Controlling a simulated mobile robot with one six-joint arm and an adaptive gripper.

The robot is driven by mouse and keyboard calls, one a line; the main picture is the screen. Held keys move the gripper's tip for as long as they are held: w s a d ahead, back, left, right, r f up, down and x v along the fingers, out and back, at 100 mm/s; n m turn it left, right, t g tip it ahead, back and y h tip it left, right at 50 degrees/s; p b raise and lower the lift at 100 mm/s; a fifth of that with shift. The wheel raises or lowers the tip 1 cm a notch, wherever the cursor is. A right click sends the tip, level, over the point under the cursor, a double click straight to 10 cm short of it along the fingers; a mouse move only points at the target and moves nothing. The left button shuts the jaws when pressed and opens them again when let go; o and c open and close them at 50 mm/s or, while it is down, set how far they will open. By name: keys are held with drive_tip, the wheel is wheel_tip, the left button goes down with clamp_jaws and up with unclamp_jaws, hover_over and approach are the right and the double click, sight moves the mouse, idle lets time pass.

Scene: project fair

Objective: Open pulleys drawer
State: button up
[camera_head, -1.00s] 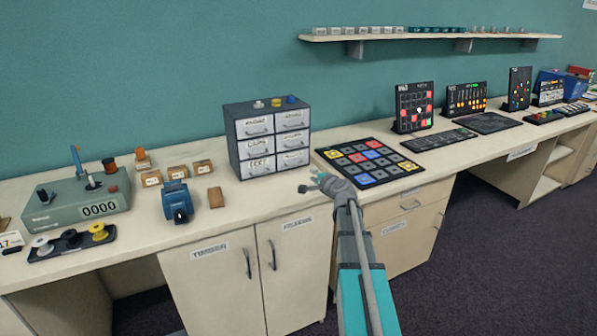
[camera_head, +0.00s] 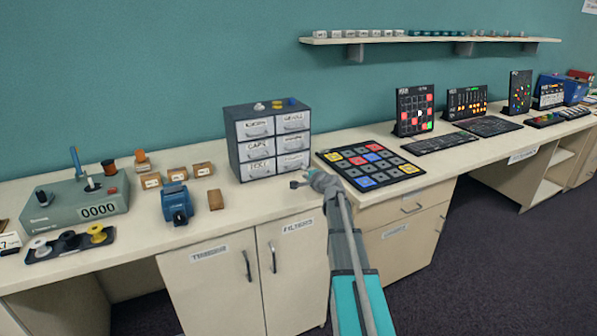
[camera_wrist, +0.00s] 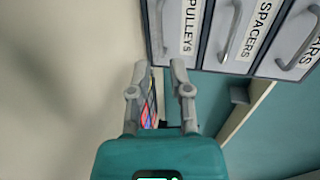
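The grey drawer cabinet (camera_head: 230,148) stands on the counter with two columns of white-fronted drawers, all looking shut. The pulleys drawer (camera_wrist: 188,55), labelled PULLEYS, appears to be the bottom right one (camera_head: 293,161). Its curved grey handle (camera_wrist: 160,28) is just beyond my fingertips in the wrist view. My gripper (camera_wrist: 159,68) is open, its two fingers apart with nothing between them. In the head view my gripper (camera_head: 298,184) is low in front of the cabinet's right column. I see no contact with the handle.
The spacers drawer (camera_wrist: 240,40) and another above it are beside the pulleys drawer. A board of coloured squares (camera_head: 370,164) lies right of the cabinet. A blue device (camera_head: 176,203) and small boxes stand to the left. The counter (camera_head: 250,205) in front is clear.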

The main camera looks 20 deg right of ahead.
sight(298, 175)
drive_tip(key=b+x, duration=0.1)
drive_tip(key=x, duration=0.6)
drive_tip(key=shift+w, duration=0.15)
clamp_jaws()
